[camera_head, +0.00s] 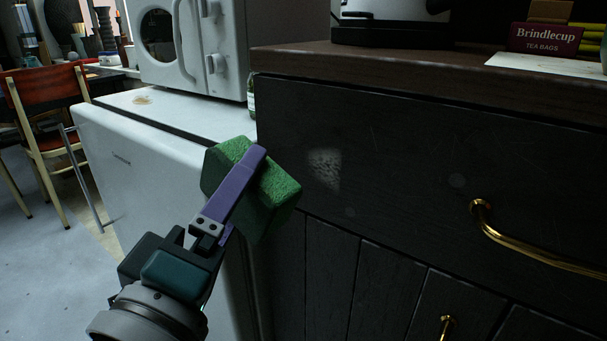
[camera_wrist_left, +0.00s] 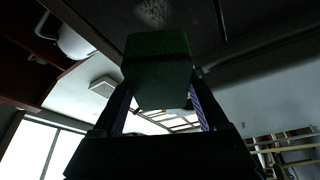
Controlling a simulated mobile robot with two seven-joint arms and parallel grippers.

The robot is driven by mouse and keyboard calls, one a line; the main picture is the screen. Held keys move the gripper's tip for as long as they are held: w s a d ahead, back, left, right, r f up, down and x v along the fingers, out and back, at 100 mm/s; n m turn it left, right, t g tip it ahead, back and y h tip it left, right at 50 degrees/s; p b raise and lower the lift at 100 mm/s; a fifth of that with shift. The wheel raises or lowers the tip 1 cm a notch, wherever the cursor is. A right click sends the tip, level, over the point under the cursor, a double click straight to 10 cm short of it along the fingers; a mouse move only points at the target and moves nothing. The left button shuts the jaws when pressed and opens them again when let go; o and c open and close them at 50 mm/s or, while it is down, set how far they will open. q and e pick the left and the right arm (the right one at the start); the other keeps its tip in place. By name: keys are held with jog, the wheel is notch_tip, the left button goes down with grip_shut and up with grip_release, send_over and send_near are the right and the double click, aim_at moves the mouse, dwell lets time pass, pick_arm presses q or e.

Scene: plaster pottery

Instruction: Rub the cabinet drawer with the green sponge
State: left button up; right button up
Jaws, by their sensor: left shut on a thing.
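The green sponge (camera_head: 280,188) is a thick block held in my left gripper (camera_head: 252,165), whose purple fingers are shut on it. The sponge is in front of the left end of the dark cabinet drawer (camera_head: 400,150); I cannot tell whether it touches the front. A pale whitish smudge (camera_head: 324,168) marks the drawer front just right of the sponge. In the left wrist view the sponge (camera_wrist_left: 157,62) sits between the fingers, with the smudge (camera_wrist_left: 152,12) beyond it. The drawer has a brass handle (camera_head: 530,245) at the right. My right gripper is not in view.
A white fridge (camera_head: 150,175) stands left of the cabinet, with a microwave (camera_head: 195,50) on top and a small green bottle (camera_head: 251,95) by the counter (camera_head: 420,80). A tea bag box (camera_head: 545,40) is on the counter. A red chair (camera_head: 50,90) stands far left.

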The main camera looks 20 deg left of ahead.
aim_at(299, 150)
pick_arm(q)
jog(key=shift+w+f, duration=0.35)
jog(key=shift+w+d+r+b, duration=0.1)
jog(key=shift+w+d+b, duration=0.25)
jog(key=shift+w, duration=0.5)
jog(key=shift+w+d+f+b, duration=0.1)
jog(key=shift+w+d+b, duration=0.2)
jog(key=shift+w, duration=0.55)
jog(key=shift+w+d+r+b, duration=0.1)
jog(key=shift+w+d+b, duration=0.25)
jog(key=shift+w, duration=0.5)
jog(key=shift+w+d, duration=0.3)
jog(key=shift+w, duration=0.65)
jog(key=shift+d, duration=0.1)
jog(key=shift+s+d, duration=0.4)
jog(key=shift+d, duration=0.45)
jog(key=shift+s+d, duration=0.35)
jog(key=shift+d, duration=0.65)
jog(key=shift+w+a, duration=0.25)
jog(key=shift+a, duration=0.4)
jog(key=shift+w+a, duration=0.3)
jog(key=shift+a, duration=0.35)
jog(key=shift+w+a, duration=0.25)
jog(key=shift+a, duration=0.4)
